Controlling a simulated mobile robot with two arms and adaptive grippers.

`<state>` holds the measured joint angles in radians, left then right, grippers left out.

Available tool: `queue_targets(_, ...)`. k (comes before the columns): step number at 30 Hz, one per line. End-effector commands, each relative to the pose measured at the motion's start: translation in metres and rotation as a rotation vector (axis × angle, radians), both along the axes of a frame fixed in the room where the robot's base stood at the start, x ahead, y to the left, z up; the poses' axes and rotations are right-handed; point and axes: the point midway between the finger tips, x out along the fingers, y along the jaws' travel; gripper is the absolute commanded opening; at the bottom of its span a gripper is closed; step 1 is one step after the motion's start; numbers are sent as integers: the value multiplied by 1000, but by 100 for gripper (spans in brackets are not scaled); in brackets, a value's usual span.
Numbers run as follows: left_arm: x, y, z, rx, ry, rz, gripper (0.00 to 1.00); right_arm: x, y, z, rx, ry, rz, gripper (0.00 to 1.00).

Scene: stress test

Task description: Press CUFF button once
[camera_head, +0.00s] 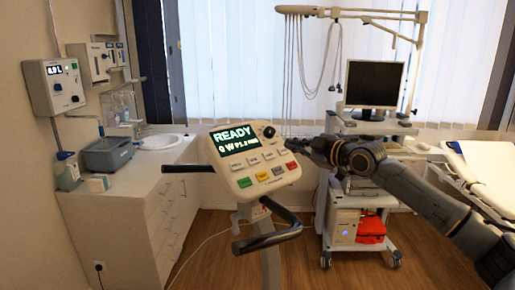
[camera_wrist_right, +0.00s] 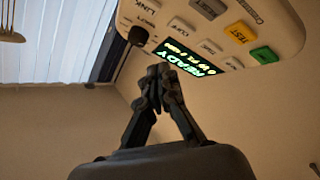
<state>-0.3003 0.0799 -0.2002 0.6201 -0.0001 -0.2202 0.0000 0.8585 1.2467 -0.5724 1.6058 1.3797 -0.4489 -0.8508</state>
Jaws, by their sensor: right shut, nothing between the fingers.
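A white console (camera_head: 250,158) on a stand has a dark screen (camera_head: 235,140) reading READY in green-white, a dark round knob, and rows of pale and coloured buttons. My right gripper (camera_head: 312,147) is shut and empty, to the right of the console's upper edge. Its fingertips (camera_wrist_right: 158,72) show in front of the panel; contact with it is not visible. My left gripper is not in view.
Dark handlebars (camera_head: 268,241) stick out from the console's stand. A counter (camera_head: 125,195) with a sink and a grey bin is at left. A cart (camera_head: 365,205) with a monitor (camera_head: 374,84) stands behind my right arm. A bed (camera_head: 485,165) is at right.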

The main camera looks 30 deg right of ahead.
Motion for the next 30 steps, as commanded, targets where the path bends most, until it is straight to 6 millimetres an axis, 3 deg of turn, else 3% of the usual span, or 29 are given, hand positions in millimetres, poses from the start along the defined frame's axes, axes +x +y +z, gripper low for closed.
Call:
queue_targets(1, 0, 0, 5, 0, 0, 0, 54, -5, 1, 16, -13, -11, 8, 0)
queue_targets(3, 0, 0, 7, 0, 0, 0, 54, -10, 3, 28, -23, -21, 18, 0)
queue_targets(9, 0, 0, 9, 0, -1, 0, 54, -16, 6, 41, -34, -33, 30, 0)
queue_targets(20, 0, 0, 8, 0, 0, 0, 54, -14, 6, 38, -32, -32, 29, 0)
queue_targets(30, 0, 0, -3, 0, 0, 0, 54, 9, 10, 6, -29, -32, 30, 0)
